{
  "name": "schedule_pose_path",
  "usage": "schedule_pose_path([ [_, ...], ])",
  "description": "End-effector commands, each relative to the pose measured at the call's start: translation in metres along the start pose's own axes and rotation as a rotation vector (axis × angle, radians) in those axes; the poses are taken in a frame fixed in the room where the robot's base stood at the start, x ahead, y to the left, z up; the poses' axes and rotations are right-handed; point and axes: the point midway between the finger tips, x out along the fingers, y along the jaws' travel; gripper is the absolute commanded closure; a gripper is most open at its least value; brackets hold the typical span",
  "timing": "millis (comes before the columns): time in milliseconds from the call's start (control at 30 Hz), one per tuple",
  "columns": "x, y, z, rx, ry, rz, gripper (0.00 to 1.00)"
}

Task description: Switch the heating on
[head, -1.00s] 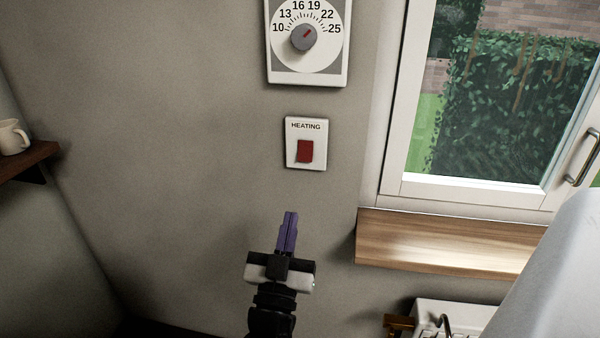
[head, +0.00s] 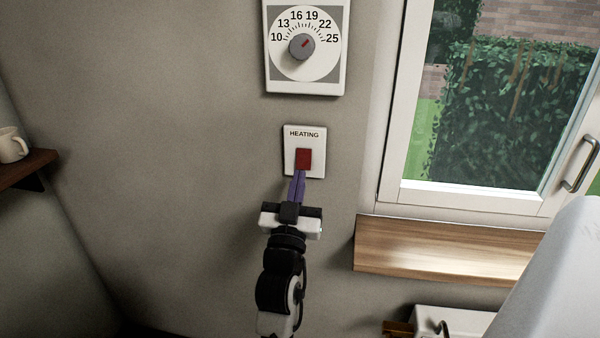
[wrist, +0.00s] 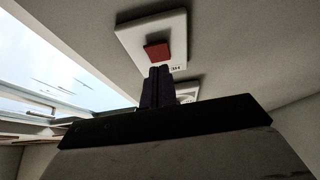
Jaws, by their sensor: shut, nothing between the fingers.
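The heating switch is a white wall plate (head: 290,143) labelled HEATING with a red rocker (head: 304,158) in it. In the wrist view the plate (wrist: 130,40) and red rocker (wrist: 158,52) lie just beyond my fingers. My gripper (head: 299,176) is shut and empty, its purple fingers pointing up at the lower edge of the rocker. In the wrist view the shut fingertips (wrist: 160,70) are close below the rocker. I cannot tell whether they touch it. The fingertips hide a little of the plate's lower part.
A thermostat dial (head: 302,47) is on the wall above the switch. To the right are a white-framed window (head: 392,120) and a wooden sill (head: 440,247). A mug (head: 12,146) stands on a shelf (head: 28,168) at the left. The wall left of the switch is clear.

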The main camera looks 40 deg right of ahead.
Motion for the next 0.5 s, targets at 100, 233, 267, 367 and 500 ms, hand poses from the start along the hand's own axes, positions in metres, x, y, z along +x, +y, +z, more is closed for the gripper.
schedule_pose_path([
  [100, 0.010, 0.000, 0.009, 0.000, 0.000, 0.000, 1.00],
  [233, 0.015, 0.000, 0.015, 0.001, 0.001, 0.000, 1.00],
  [267, 0.016, 0.000, 0.016, 0.002, 0.002, 0.000, 1.00],
  [367, 0.016, 0.000, 0.017, 0.002, 0.003, 0.000, 1.00],
  [500, 0.016, 0.000, 0.017, 0.002, 0.003, 0.000, 1.00],
])
